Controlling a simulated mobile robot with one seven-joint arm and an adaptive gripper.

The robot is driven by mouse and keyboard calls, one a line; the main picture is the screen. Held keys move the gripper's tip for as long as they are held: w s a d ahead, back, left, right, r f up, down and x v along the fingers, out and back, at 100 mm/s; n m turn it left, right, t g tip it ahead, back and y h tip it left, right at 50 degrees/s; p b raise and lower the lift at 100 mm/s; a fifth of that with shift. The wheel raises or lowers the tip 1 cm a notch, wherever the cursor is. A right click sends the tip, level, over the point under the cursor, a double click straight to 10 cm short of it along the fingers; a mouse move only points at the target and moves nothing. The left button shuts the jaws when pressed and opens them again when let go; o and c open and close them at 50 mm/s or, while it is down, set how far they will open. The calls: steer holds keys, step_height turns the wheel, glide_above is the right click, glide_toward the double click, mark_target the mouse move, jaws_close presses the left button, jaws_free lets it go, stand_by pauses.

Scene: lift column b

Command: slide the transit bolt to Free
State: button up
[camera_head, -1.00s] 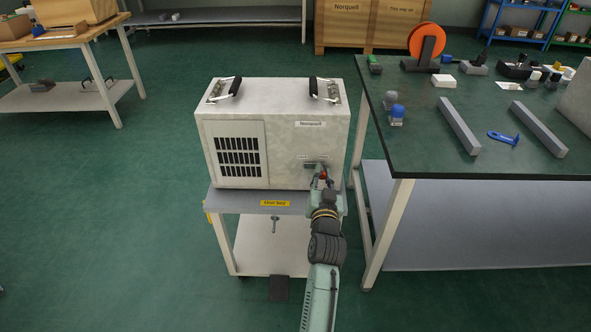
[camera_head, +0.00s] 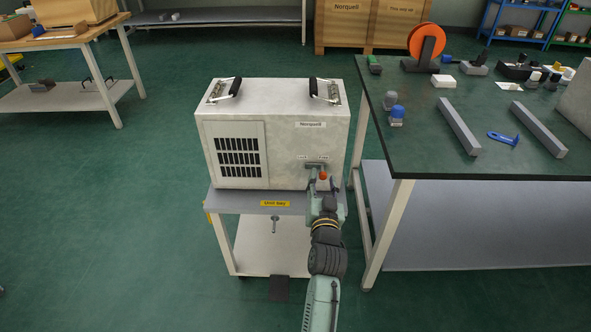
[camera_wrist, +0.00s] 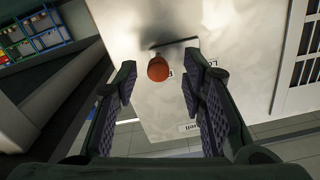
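The transit bolt shows as an orange-red knob (camera_head: 323,175) on the front of the pale Norquell unit (camera_head: 285,150). It stands by a small dark slot plate (camera_head: 315,163) with a label above each end. The knob is toward the right end, under the right label, which seems to read Free. In the wrist view the knob (camera_wrist: 157,68) is ahead of my gripper (camera_wrist: 158,82), near the slot's left end in that turned picture. My fingers are open and apart, with clear gaps on both sides of the knob. In the head view my gripper (camera_head: 323,190) is just below it.
The unit stands on a grey cart (camera_head: 240,201) with a yellow label. A green-topped workbench (camera_head: 430,140) with bars and small parts is close on the right. Open floor (camera_head: 120,220) lies to the left.

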steer(key=s, duration=0.4)
steer(key=shift+s, duration=0.25)
stand_by(0.4)
